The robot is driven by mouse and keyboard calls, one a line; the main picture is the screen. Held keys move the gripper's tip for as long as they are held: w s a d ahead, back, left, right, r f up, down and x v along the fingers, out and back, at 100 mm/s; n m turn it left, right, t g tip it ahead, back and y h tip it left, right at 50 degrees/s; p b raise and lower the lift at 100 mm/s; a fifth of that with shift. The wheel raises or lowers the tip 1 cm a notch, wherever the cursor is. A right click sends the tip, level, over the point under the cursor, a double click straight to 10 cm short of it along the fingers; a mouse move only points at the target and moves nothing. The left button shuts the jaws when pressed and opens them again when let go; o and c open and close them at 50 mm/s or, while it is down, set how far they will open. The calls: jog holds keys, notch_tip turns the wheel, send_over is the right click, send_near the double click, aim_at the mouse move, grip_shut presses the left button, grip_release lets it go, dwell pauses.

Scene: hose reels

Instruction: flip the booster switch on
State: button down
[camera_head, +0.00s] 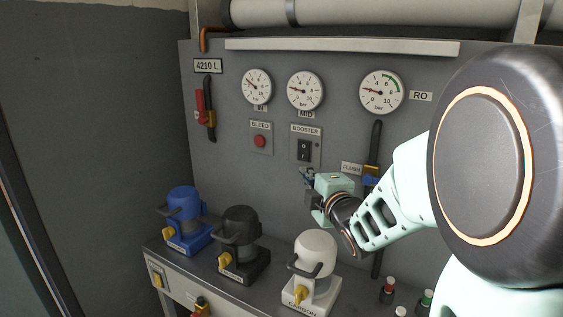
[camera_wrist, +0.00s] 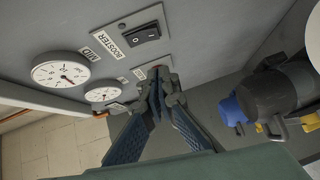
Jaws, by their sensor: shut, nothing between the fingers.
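The booster switch (camera_head: 304,150) is a black rocker on a grey plate under a BOOSTER label, on the grey panel. In the wrist view the rocker (camera_wrist: 145,34) shows white marks, and its plate looks rotated. I cannot tell which side of the rocker is pressed. My gripper (camera_head: 307,178) is shut and empty, just below the switch plate in the head view. In the wrist view the closed fingertips (camera_wrist: 159,82) are beside the booster plate, over the BLEED button area, and apart from the rocker. Whether they touch the panel is unclear.
The red BLEED button (camera_head: 260,141) is left of the switch. Round gauges (camera_head: 306,90) sit above. A FLUSH valve handle (camera_head: 371,170) is behind my wrist at right. Blue (camera_head: 184,205), black (camera_head: 240,232) and white (camera_head: 316,255) canisters stand on the shelf below.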

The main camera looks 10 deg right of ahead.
send_near(300, 158)
jog(key=w+a, duration=0.3)
jog(key=shift+w+d+f+p, duration=0.1)
jog(key=shift+w+d+p, duration=0.25)
jog(key=shift+w+d, duration=0.25)
jog(key=shift+w+d+f+p, duration=0.1)
jog(key=shift+w+d+p, duration=0.3)
jog(key=shift+w, duration=0.4)
jog(key=b, duration=0.3)
jog(key=shift+w+d+f, duration=0.15)
jog(key=shift+w+f, duration=0.05)
jog(key=shift+f, duration=0.2)
jog(key=shift+r, duration=0.35)
jog(key=shift+f, duration=0.1)
